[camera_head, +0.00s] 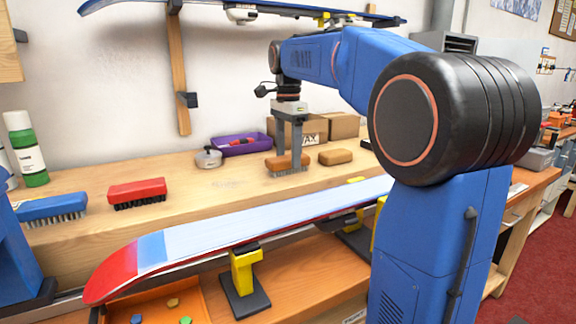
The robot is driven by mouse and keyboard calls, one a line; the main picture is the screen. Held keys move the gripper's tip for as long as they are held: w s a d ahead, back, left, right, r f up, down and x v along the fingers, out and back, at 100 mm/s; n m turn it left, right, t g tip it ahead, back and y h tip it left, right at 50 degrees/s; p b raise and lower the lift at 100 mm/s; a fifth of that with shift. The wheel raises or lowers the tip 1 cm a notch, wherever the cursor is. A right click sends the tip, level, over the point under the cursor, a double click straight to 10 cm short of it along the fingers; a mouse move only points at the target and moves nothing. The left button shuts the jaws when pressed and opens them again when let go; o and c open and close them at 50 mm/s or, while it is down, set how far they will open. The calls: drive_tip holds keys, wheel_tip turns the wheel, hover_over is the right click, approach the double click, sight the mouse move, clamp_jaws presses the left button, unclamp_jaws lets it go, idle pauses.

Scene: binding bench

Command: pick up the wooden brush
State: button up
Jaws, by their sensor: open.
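The wooden brush (290,167) lies on the raised wooden shelf of the bench, bristles down, with a tan wooden back. My gripper (287,153) points straight down over it, and its two grey fingers reach down to the brush's back. The fingers are open, and the brush appears to sit between or just behind them. I cannot tell whether either finger touches it. Part of the brush's back is hidden by the fingers.
A tan block (335,156) lies close to the right. Red (137,192) and blue (50,209) brushes lie left. A ski (250,226) spans the front.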

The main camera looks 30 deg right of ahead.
drive_tip(key=shift+f, duration=1.1)
drive_tip(key=c, duration=1.2)
drive_tip(key=shift+r, duration=0.15)
